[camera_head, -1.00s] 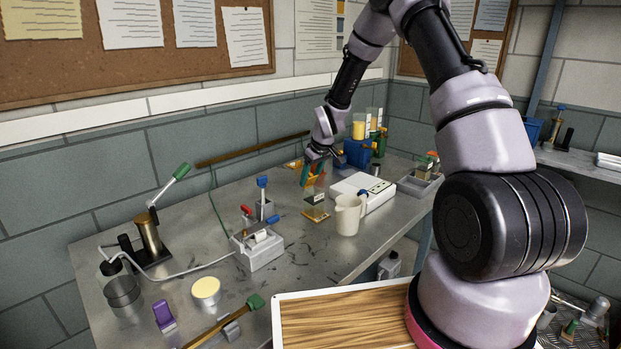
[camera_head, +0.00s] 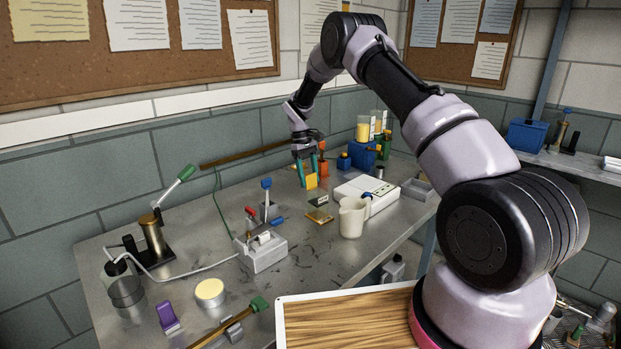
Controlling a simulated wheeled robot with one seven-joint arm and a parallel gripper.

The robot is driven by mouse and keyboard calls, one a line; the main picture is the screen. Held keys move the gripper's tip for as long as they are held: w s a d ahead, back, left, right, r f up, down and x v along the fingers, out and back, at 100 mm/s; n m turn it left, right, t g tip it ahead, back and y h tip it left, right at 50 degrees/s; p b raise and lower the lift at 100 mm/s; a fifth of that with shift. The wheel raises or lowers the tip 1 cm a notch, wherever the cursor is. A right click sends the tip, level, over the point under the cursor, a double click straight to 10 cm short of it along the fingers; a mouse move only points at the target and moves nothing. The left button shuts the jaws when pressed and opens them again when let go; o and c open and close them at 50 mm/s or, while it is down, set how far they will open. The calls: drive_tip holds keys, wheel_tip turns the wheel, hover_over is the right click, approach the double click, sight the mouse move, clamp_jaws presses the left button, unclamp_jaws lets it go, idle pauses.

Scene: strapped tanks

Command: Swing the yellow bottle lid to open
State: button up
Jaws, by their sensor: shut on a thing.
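The yellow lid (camera_head: 311,181) shows as a small upright yellow piece toward the back of the grey bench. An orange body (camera_head: 322,161) stands right behind it; I cannot tell if this is the lid's bottle. My gripper (camera_head: 307,178) points down with teal fingers and is shut on the yellow lid. The fingers and wrist hide part of the lid, and any hinge is too small to make out.
A white box (camera_head: 366,192) and a cream jug (camera_head: 352,218) stand right and in front. Blue and green holders (camera_head: 362,155) stand behind. A switch box (camera_head: 262,251) and a lever press (camera_head: 152,236) are at left.

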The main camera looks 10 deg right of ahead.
drive_tip(key=shift+w+f+g+h, duration=0.1)
drive_tip(key=shift+g+h, duration=0.2)
drive_tip(key=shift+g, duration=0.1)
drive_tip(key=o, duration=1.4)
drive_tip(key=shift+a, duration=0.1)
drive_tip(key=v, duration=1)
drive_tip(key=shift+w+r, duration=0.1)
drive_tip(key=shift+r, duration=0.3)
